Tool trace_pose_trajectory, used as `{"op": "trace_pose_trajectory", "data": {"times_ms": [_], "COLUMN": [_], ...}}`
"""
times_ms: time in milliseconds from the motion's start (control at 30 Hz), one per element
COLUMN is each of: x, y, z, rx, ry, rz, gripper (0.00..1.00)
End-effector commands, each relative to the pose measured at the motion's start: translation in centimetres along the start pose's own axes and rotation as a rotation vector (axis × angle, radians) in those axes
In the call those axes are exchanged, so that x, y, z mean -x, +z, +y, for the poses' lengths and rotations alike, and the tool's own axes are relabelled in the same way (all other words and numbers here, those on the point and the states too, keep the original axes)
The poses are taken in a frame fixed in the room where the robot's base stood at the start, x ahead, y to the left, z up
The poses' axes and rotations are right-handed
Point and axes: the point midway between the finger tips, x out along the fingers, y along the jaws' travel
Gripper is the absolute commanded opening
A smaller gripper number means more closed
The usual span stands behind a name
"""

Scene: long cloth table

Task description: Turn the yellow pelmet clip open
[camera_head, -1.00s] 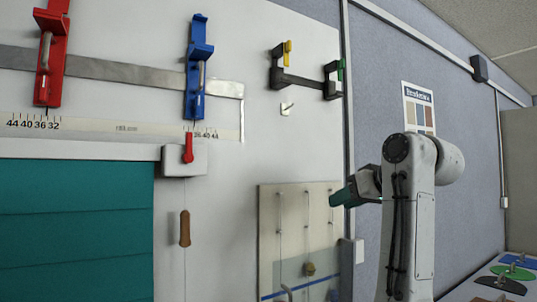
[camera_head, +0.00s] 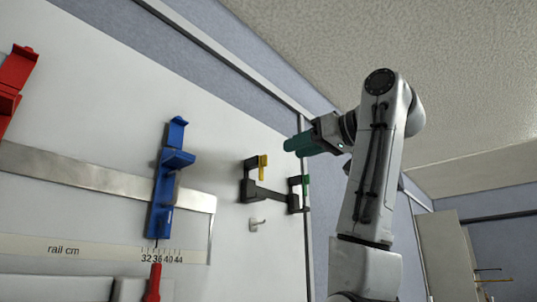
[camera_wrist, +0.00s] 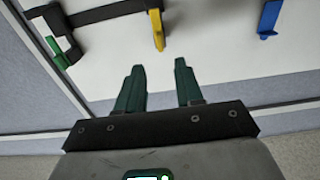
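The yellow pelmet clip (camera_head: 263,166) is a small upright lever on the left end of a black bracket (camera_head: 270,196) on the white wall panel. In the wrist view the yellow clip (camera_wrist: 157,30) shows beyond the fingertips, near the top middle. A green clip (camera_head: 306,186) sits on the bracket's right end. It also shows in the wrist view (camera_wrist: 57,52). My gripper (camera_head: 290,146) is up and to the right of the yellow clip in the head view. In the wrist view its two green fingers (camera_wrist: 159,64) are apart with nothing between them.
A blue bracket (camera_head: 169,180) and a red bracket (camera_head: 12,85) stand on a metal rail (camera_head: 100,177) to the left. A small hook (camera_head: 257,223) is below the black bracket. The wall between bracket and fingers looks clear.

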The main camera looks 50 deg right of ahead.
Motion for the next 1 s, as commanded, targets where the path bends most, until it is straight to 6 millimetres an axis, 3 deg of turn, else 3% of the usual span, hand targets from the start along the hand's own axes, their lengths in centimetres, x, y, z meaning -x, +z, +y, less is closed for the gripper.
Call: {"op": "trace_pose_trajectory", "data": {"times_ms": [200,433,867,1000], "x": [-4.3,-7.4,-8.4,-8.4], "y": [-0.3,-0.1,0.1,0.1], "z": [0.0,0.0,0.0,0.0], "rx": [-0.003,-0.002,-0.001,-0.001], "ry": [-0.002,-0.001,0.000,0.000], "rz": [-0.004,-0.004,-0.001,-0.001], "gripper": [0.36,0.36,0.36,0.25]}}
